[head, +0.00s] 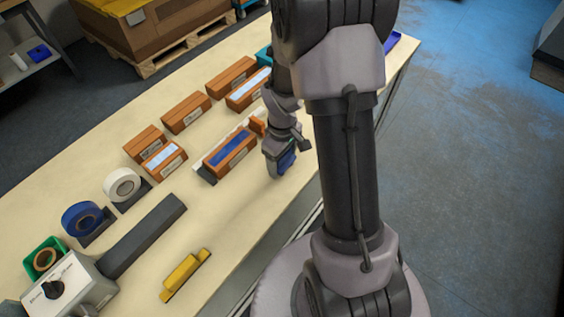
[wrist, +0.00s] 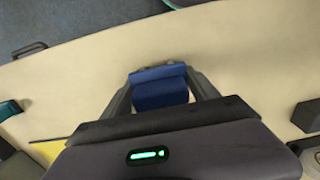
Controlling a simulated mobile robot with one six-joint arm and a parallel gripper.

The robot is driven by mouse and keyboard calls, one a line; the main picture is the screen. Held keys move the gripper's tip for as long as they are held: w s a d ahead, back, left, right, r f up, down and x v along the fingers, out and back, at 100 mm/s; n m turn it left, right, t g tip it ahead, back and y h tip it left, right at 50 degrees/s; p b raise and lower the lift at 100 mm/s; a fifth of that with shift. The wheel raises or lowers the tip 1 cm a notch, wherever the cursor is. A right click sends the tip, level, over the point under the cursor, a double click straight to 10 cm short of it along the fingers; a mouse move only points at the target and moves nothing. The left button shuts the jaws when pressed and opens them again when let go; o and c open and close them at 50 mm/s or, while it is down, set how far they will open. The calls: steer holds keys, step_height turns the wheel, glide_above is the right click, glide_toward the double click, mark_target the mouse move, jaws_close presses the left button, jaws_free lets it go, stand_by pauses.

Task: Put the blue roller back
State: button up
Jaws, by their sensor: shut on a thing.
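My gripper (head: 282,168) is shut on the blue roller (head: 287,160), low at the right edge of the cream table. In the wrist view, the blue roller (wrist: 160,88) sits between the two dark fingers of my gripper (wrist: 162,84); its upper part is a lighter blue band. The fingers hide its sides. I cannot tell in the head view whether it touches the table.
An orange box with a blue top (head: 230,152) stands just left of my gripper. Several orange boxes (head: 186,112) stand behind it. White tape (head: 122,184), blue tape (head: 82,218), a dark bar (head: 144,236) and a yellow piece (head: 185,274) lie toward the near left. Table between is clear.

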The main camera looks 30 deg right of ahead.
steer(key=shift+f, duration=0.25)
